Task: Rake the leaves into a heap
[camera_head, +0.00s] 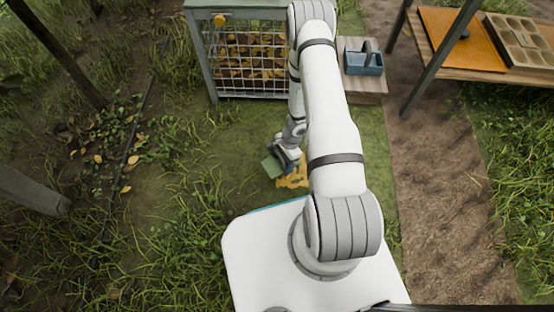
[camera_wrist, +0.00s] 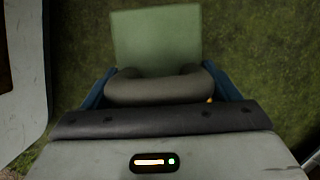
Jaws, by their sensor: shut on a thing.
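My gripper (camera_head: 284,160) is low over the grass in front of my base. It is shut on a rake (camera_head: 272,167) with a flat pale green plate. In the wrist view the green plate (camera_wrist: 157,38) stands out ahead, and a thick grey-brown grip (camera_wrist: 155,88) lies between my blue fingers. Yellow-orange leaves (camera_head: 293,178) lie in a patch on the ground just right of the rake, partly hidden by my arm. Only a tiny orange spot shows by the right finger in the wrist view. Whether the plate touches the ground I cannot tell.
A wire-fronted bin (camera_head: 217,60) holding brown and yellow leaves stands behind. A blue-grey caddy (camera_head: 363,63) sits on a low wooden stand right of it. A table (camera_head: 480,70) with an orange board and a tray stands at the right. Posts and scattered leaves are at the left.

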